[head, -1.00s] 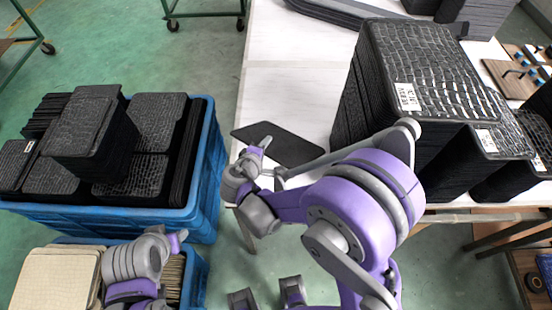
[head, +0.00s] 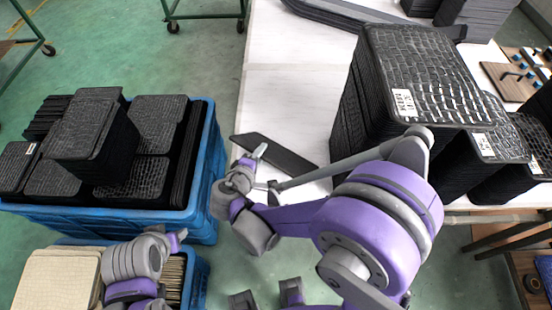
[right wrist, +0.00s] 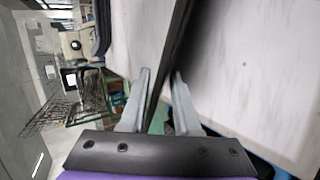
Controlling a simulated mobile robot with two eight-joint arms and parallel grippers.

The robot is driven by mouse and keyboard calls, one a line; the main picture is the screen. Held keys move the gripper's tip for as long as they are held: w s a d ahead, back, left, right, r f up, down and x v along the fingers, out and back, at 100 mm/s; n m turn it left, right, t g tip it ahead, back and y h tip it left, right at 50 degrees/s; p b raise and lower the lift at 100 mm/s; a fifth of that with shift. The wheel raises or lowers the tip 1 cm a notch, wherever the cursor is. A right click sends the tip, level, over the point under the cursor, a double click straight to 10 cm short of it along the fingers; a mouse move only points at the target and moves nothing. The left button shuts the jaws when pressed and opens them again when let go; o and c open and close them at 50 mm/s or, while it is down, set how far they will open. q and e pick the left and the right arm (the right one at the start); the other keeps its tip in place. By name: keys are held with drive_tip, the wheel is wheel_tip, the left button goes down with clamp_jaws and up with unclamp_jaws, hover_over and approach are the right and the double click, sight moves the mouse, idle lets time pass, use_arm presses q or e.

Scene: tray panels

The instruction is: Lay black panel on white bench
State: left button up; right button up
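A thin black panel (head: 275,153) is at the left edge of the white bench (head: 290,90), low over or on its surface; I cannot tell whether it touches. It looks narrow, as if tilted. My right gripper (head: 260,152) is at its near left side. In the right wrist view, the panel (right wrist: 167,60) shows edge-on between the fingers of the right gripper (right wrist: 160,73), with small gaps beside it and a dark shadow on the bench to its right. My left gripper (head: 178,238) is low at the left, above the crates; its fingers are too small to judge.
A tall stack of black panels (head: 425,75) stands on the bench right of the panel, with lower stacks beyond. A blue crate (head: 205,165) full of black panels stands left, and beige panels (head: 55,280) lie lower left. The bench's middle left is bare.

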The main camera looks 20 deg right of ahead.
use_arm(q)
drive_tip(key=shift+w+r, duration=0.1)
drive_tip(key=shift+r, duration=0.25)
use_arm(e)
drive_tip(key=shift+v, duration=1.4)
use_arm(q)
wheel_tip(320, 180, up, 6)
drive_tip(key=w+p, duration=0.2)
drive_tip(key=p, duration=0.2)
drive_tip(key=shift+w+f, duration=0.15)
drive_tip(key=shift+f, duration=0.05)
use_arm(e)
wheel_tip(320, 180, up, 7)
drive_tip(key=s+a, duration=0.1)
drive_tip(key=s, duration=0.1)
drive_tip(key=shift+a+r, duration=0.2)
drive_tip(key=shift+a, duration=0.05)
drive_tip(key=shift+s, duration=0.15)
drive_tip(key=m+g+y, duration=0.2)
drive_tip(key=m+g, duration=0.2)
hover_over(291, 173)
drive_tip(key=shift+f, duration=0.55)
drive_tip(key=s+d+r+m+y, duration=0.1)
drive_tip(key=s+d+m+y, duration=0.2)
drive_tip(key=s+m, duration=0.4)
drive_tip(key=shift+s+r+y, duration=0.25)
drive_tip(key=shift+y, duration=0.65)
